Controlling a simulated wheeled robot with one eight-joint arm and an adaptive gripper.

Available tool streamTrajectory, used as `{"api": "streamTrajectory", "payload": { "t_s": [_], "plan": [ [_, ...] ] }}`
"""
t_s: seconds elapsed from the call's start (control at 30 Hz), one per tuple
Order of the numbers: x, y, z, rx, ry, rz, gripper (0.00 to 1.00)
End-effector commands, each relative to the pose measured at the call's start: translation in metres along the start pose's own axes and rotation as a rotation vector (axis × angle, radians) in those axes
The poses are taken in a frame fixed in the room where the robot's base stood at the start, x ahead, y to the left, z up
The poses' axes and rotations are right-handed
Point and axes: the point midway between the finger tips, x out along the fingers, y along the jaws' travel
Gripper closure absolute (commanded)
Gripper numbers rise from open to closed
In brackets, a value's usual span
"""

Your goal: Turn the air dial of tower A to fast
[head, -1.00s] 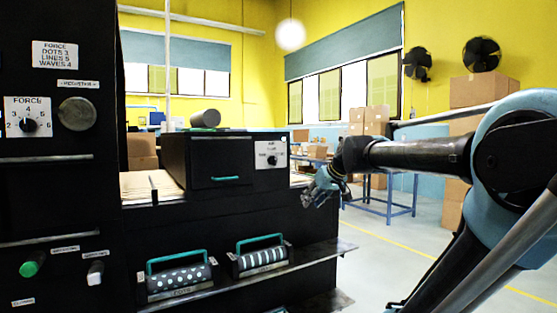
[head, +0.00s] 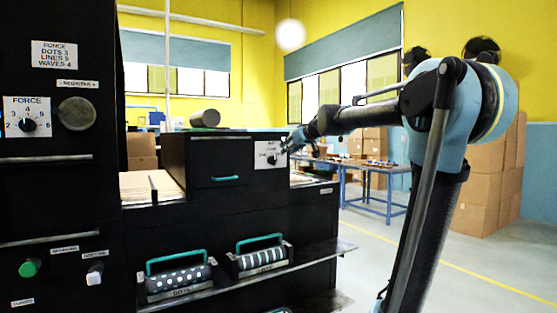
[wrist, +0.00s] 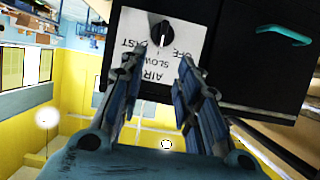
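The air dial is a small black knob (head: 272,160) on a white plate (head: 261,163) on the front of the black box. In the wrist view the knob (wrist: 160,33) and its plate appear upside down, with AIR, SLOW, OFF and FAST lettering partly covered by my fingers. A light mark on the knob seems to lie on the SLOW side, but it is small. My gripper (wrist: 160,62) is open and empty, its fingers in front of the plate and on either side of the knob in the picture. It also shows at the plate's right edge in the head view (head: 293,142).
A black panel with a force dial (head: 28,125) stands at the left. Two patterned rollers with green handles, dots (head: 180,279) and lines (head: 262,259), sit on the lower shelf. A grey cylinder (head: 205,118) lies on top.

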Motion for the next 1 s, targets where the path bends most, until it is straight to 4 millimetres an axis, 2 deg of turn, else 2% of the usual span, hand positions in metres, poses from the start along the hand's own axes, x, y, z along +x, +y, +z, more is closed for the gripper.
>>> {"api": "streamTrajectory", "payload": {
  "t_s": [0.6, 0.8, 1.0],
  "plan": [
    [0.093, -0.001, 0.000, -0.001, -0.001, -0.001, 0.69],
    [0.111, -0.001, 0.000, 0.000, -0.001, -0.002, 0.69],
    [0.118, -0.001, 0.001, 0.000, -0.001, -0.001, 0.69]
  ]
}}
